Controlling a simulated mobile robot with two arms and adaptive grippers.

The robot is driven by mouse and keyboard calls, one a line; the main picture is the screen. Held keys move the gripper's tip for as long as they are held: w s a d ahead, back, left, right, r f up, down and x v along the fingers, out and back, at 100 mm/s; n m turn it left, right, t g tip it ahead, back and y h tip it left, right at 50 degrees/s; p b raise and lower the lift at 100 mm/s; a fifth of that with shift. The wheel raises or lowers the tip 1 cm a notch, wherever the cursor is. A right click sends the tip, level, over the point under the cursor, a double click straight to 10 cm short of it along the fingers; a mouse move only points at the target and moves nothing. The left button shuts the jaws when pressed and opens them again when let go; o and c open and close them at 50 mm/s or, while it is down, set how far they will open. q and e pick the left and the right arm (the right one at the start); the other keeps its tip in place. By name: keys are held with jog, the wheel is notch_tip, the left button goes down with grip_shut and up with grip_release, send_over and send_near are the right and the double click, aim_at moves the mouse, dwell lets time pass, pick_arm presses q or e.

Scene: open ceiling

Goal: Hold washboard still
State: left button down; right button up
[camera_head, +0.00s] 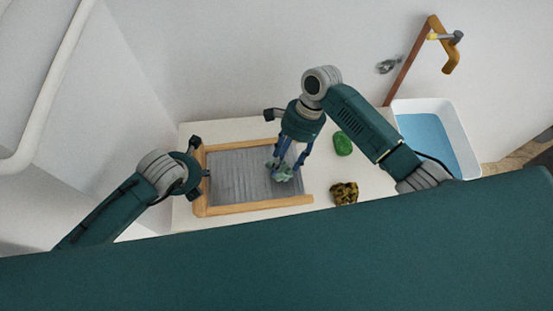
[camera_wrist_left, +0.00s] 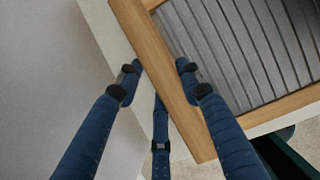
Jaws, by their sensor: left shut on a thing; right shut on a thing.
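The washboard (camera_head: 236,180) has a grey ribbed panel in a pale wooden frame and lies on a white counter. My left gripper (camera_head: 204,174) is at its left end. In the left wrist view my left gripper (camera_wrist_left: 158,72) is shut on the wooden frame rail (camera_wrist_left: 170,85), with fingers on both sides of it; the ribbed panel (camera_wrist_left: 245,45) is beside them. My right gripper (camera_head: 285,168) points down over the right part of the panel, shut on a crumpled pale teal cloth (camera_head: 281,177). Its fingers hide part of the panel and cloth.
A green lump (camera_head: 343,144) and a crumpled yellow-and-black cloth (camera_head: 344,193) lie on the white counter (camera_head: 315,217) right of the washboard. A white basin (camera_head: 466,150) of blue water stands farther right, below a brown-orange fixture (camera_head: 409,62). Walls stand behind and left.

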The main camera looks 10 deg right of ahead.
jog(key=shift+d, duration=1.95)
notch_tip(320, 180, up, 8)
jog(key=shift+a, duration=0.1)
pick_arm(q)
jog(key=c, duration=1.1)
grip_release()
jog(key=shift+r, duration=0.1)
jog(key=v, duration=1.2)
pick_arm(e)
jog(key=shift+s, duration=0.1)
